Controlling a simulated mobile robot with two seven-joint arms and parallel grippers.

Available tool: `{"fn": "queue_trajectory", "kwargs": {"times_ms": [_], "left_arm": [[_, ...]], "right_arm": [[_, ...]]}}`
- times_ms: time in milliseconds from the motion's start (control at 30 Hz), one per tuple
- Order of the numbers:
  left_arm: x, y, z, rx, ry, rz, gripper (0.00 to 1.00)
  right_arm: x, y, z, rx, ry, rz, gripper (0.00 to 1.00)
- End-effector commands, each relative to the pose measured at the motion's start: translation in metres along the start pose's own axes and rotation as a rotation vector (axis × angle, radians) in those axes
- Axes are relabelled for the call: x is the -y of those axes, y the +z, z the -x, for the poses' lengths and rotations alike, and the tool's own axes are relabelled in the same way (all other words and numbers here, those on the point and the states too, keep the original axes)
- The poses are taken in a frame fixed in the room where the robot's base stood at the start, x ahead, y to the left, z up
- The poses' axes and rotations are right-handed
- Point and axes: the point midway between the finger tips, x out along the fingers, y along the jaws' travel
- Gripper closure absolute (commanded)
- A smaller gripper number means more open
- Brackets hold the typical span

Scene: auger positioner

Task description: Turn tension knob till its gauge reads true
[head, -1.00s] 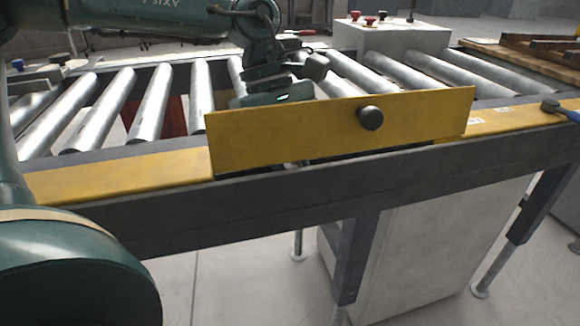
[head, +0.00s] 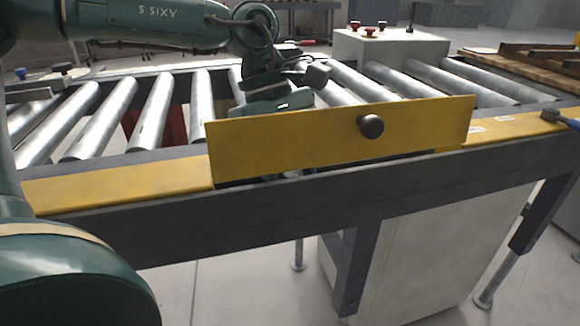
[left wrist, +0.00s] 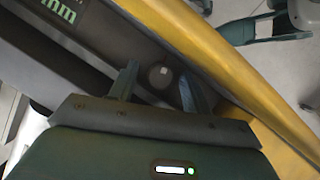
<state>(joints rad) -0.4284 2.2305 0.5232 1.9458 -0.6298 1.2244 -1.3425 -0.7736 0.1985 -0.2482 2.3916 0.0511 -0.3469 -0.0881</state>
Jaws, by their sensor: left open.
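In the left wrist view a small round dark knob (left wrist: 160,75) with a pale square mark sits on a dark surface. The two fingers of my left gripper (left wrist: 158,85) stand apart on either side of it; whether they touch it is unclear. A gauge display (left wrist: 58,10) shows green "mm" letters at the top left; its number is out of frame. In the head view my left gripper (head: 285,103) reaches down behind an upright yellow plate (head: 290,140), which hides its fingertips and this knob. My right gripper is not identifiable in either view.
A black round knob (head: 371,126) sticks out from the plate's front. Metal rollers (head: 150,112) run along the conveyor behind it. A grey box (head: 390,48) with red and black buttons stands at the back. A blue-handled tool (head: 562,117) lies on the right rail.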

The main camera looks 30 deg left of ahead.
Motion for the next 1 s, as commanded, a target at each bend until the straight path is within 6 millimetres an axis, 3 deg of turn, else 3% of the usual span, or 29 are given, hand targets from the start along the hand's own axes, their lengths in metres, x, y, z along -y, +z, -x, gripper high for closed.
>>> {"fn": "queue_trajectory", "kwargs": {"times_ms": [267, 700, 1000], "left_arm": [[0.000, 0.000, 0.008, 0.000, -0.001, 0.000, 0.52], [-0.001, 0.001, 0.100, 0.000, 0.003, 0.001, 0.52], [0.000, 0.000, 0.131, 0.000, -0.001, 0.000, 0.52]], "right_arm": [[0.000, -0.003, 0.001, -0.003, 0.000, -0.002, 0.64], [-0.007, -0.022, 0.014, -0.025, 0.021, -0.043, 0.64], [-0.009, -0.029, 0.020, -0.037, 0.031, -0.068, 0.64]]}}
